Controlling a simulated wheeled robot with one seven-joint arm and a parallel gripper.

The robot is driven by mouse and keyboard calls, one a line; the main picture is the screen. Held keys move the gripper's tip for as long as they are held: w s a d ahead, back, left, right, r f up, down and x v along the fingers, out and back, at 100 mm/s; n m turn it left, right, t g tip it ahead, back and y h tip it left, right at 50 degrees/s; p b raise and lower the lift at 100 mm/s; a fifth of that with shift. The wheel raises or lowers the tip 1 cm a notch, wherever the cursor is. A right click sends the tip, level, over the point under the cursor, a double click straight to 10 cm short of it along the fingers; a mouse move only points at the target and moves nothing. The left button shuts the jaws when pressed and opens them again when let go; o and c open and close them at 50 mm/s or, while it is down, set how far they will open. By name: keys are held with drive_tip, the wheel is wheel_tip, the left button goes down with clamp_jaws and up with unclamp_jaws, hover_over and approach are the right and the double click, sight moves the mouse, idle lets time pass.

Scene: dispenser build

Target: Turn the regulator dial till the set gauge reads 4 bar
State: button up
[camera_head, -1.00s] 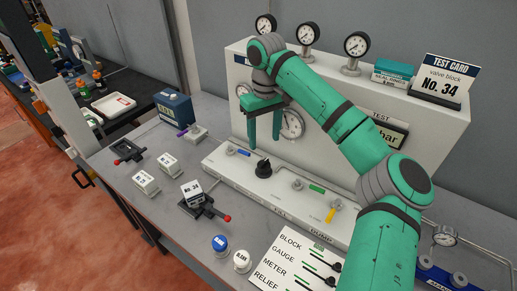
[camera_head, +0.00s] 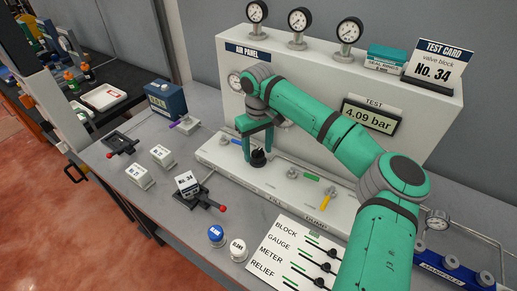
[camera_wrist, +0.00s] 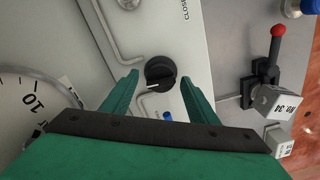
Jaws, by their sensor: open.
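The black dial (camera_head: 258,158), with a white pointer line, stands on the white ledge at the foot of the air panel. It also shows in the wrist view (camera_wrist: 160,74), between the tips of my two green fingers. My gripper (camera_head: 258,150) is open and points down at the dial, one finger on each side. In the wrist view a gap shows beside the dial; I cannot tell how deep the fingers reach. A panel gauge (camera_head: 234,80) is partly hidden by my arm. A large gauge face marked 10 (camera_wrist: 30,105) is cut off in the wrist view.
A yellow-handled valve (camera_head: 327,201) stands right of the dial on the ledge. A clamp with red-tipped lever (camera_head: 205,200) holds block No. 34 (camera_head: 187,184) in front. Several gauges (camera_head: 299,20) top the panel.

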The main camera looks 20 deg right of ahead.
drive_tip(key=shift+a, duration=0.1)
drive_tip(key=shift+s, duration=0.1)
drive_tip(key=shift+c, duration=0.9)
drive_tip(key=c, duration=0.9)
drive_tip(key=shift+o, duration=0.2)
drive_tip(key=shift+n, duration=0.3)
drive_tip(key=o, duration=1)
drive_tip(key=shift+o, duration=0.2)
drive_tip(key=shift+r, duration=0.1)
